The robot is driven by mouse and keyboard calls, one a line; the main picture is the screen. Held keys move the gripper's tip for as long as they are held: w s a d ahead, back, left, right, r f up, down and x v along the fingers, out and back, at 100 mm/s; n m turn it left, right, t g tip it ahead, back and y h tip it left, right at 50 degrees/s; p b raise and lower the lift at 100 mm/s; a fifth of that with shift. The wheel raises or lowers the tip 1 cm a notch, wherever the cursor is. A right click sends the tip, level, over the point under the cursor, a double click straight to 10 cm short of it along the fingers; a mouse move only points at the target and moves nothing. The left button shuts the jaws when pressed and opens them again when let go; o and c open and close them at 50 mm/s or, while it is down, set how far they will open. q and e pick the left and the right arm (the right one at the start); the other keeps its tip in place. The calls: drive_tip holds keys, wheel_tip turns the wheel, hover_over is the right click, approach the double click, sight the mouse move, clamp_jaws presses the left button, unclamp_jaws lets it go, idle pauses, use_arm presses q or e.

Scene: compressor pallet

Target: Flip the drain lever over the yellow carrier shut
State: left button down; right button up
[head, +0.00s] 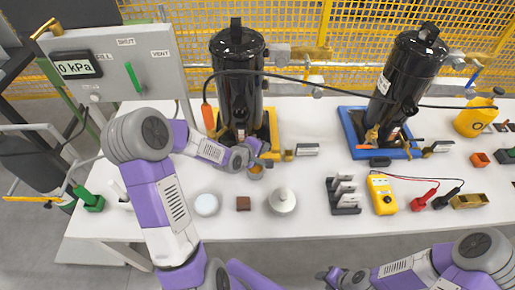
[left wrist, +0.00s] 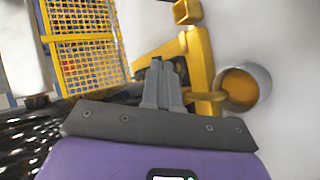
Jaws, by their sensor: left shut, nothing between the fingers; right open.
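A black compressor (head: 238,95) stands upright in the yellow carrier (head: 273,128) on the white table. A short yellow-brass piece (left wrist: 207,97) lies just right of the fingers and reaches to the cup (left wrist: 262,82), which looks amber inside. I cannot clearly make out the drain lever, or whether the fingers touch it. My right gripper (head: 330,274) is open at the bottom edge.
A second compressor (head: 408,75) stands in a blue carrier (head: 355,128). A brass fitting (head: 289,155) with a tag is right of my left gripper.

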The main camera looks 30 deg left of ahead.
drive_tip(key=shift+r, duration=0.1)
idle(0.3)
use_arm(q)
drive_tip(key=shift+s+a+p, duration=0.45)
drive_tip(key=shift+a, duration=0.1)
use_arm(e)
drive_tip(key=shift+r, duration=0.4)
